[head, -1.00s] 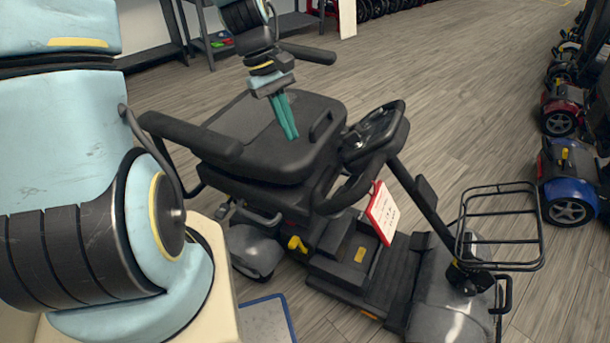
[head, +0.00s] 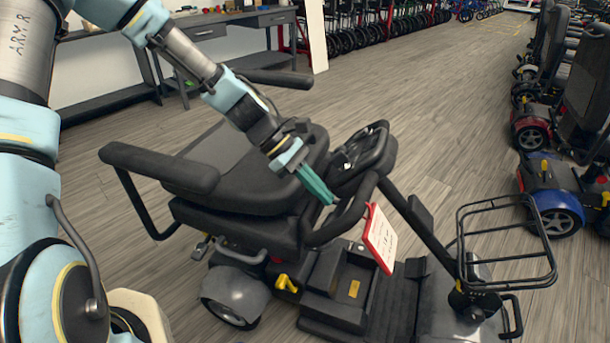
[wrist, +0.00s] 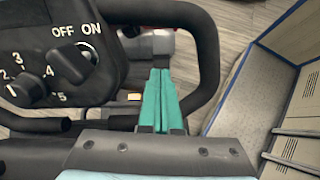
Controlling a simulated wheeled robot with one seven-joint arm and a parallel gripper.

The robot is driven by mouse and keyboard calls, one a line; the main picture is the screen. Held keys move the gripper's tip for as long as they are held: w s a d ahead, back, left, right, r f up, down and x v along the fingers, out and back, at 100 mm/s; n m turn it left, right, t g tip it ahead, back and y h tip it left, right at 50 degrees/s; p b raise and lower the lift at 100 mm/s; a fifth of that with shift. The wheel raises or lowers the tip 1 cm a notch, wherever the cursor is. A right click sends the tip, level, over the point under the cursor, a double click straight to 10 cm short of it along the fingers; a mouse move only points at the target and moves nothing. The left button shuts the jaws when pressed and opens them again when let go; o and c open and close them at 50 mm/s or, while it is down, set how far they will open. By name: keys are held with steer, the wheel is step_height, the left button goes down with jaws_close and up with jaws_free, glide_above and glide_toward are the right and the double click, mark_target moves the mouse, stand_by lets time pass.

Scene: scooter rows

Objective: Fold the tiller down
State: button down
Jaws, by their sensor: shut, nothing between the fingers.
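The scooter's tiller (head: 430,232) is a black post rising from the front deck and leaning back toward the seat (head: 240,170). Its head (head: 368,150) carries a looped black handlebar (head: 345,218) close to the seat front. My gripper (head: 331,201) has green fingers, shut and empty, beside the handlebar loop in the head view. In the wrist view the fingers (wrist: 161,75) lie together over the space inside the loop (wrist: 208,60). I cannot tell whether they touch the bar. The control panel (wrist: 60,50) with an ON/OFF key and a numbered dial is at left.
A red-edged tag (head: 380,238) hangs from the tiller. A wire basket (head: 506,242) stands at the scooter's front. More scooters (head: 552,195) line the right side. A grey workbench (head: 230,30) stands behind. Open floor lies between the scooter and the right row.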

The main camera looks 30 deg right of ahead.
mark_target(357, 194)
steer(key=shift+s+d+r+p, duration=0.1)
steer(key=shift+s+d+r, duration=0.2)
steer(key=shift+s, duration=0.3)
steer(key=shift+s+d+r+p, duration=0.1)
steer(key=shift+s+d+r, duration=0.2)
steer(key=shift+s, duration=0.25)
steer(key=shift+s+d+r+p, duration=0.1)
steer(key=shift+s+d+r, duration=0.2)
steer(key=shift+s, duration=0.3)
steer(key=s+d+r+p, duration=0.1)
steer(key=s+r+p, duration=0.1)
steer(key=shift+d+r+p, duration=0.15)
steer(key=shift+d+p, duration=0.05)
steer(key=shift+p, duration=0.15)
steer(key=shift+w, duration=0.1)
